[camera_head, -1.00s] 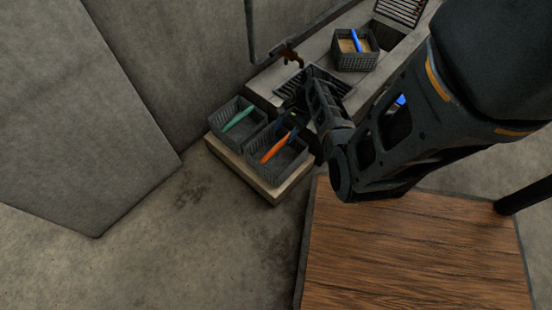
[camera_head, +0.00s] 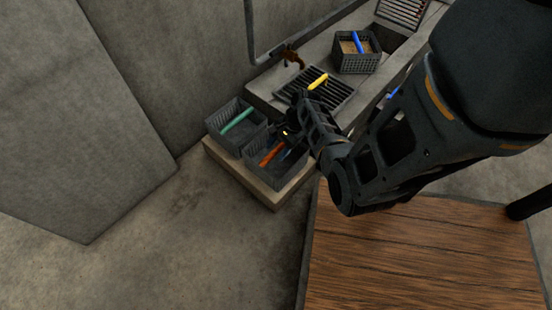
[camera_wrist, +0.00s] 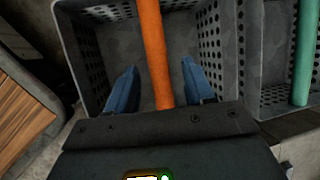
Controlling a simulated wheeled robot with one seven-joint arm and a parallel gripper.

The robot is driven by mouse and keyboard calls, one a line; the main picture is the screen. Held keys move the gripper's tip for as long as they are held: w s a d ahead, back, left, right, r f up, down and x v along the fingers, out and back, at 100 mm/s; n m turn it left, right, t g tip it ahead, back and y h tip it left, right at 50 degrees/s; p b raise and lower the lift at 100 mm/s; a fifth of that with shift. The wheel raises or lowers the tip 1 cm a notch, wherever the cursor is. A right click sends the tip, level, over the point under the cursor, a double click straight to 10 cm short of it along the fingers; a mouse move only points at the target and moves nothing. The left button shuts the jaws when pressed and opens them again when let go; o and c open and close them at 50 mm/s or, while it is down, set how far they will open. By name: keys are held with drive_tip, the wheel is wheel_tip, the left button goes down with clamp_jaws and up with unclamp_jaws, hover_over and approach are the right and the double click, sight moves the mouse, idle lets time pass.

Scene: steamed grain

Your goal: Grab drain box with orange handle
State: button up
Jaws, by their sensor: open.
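The drain box with the orange handle (camera_head: 273,153) is a dark grey perforated basket on a low concrete block. In the wrist view its orange handle (camera_wrist: 152,45) runs up the middle, over the open box (camera_wrist: 84,65). My gripper (camera_wrist: 160,85) is open, its two blue fingers on either side of the handle and apart from it. The head view shows my gripper (camera_head: 288,146) at the box, with the arm partly hiding the box's right side.
A like box with a green handle (camera_head: 237,121) stands close beside it. A box with a blue handle (camera_head: 357,55) and a yellow bar on a grate (camera_head: 318,82) are on the counter behind. A wooden surface (camera_head: 420,250) lies at front right.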

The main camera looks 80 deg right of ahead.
drive_tip(key=shift+f, duration=0.25)
idle(0.4)
drive_tip(key=shift+c, duration=0.5)
clamp_jaws()
